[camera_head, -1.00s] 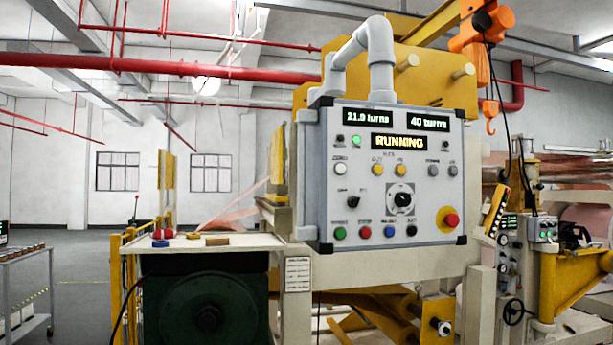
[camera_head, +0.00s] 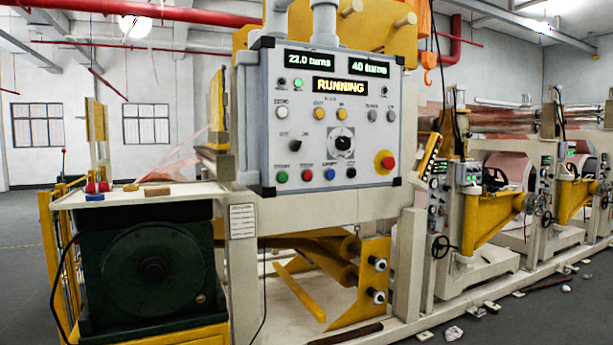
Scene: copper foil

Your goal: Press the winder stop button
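The winder's white control panel (camera_head: 270,125) stands upright in the middle of the head view, its display (camera_head: 340,86) reading RUNNING. Two counters above it read 22.0 turns (camera_head: 308,61) and 40 turns (camera_head: 369,68). The bottom row holds a green button (camera_head: 282,177), a red button (camera_head: 307,175), a blue button (camera_head: 330,174) and a black one (camera_head: 351,173). Their labels are too small to read surely. A larger red mushroom button on a yellow base (camera_head: 386,162) sits at the lower right. Neither of my grippers is in view, and nothing touches the panel.
A small table (camera_head: 110,201) with small red, blue and brown items stands left of the panel above a dark green motor (camera_head: 150,262). Yellow-armed roller machines (camera_head: 490,222) extend to the right. Loose scraps (camera_head: 453,333) lie on the floor at lower right.

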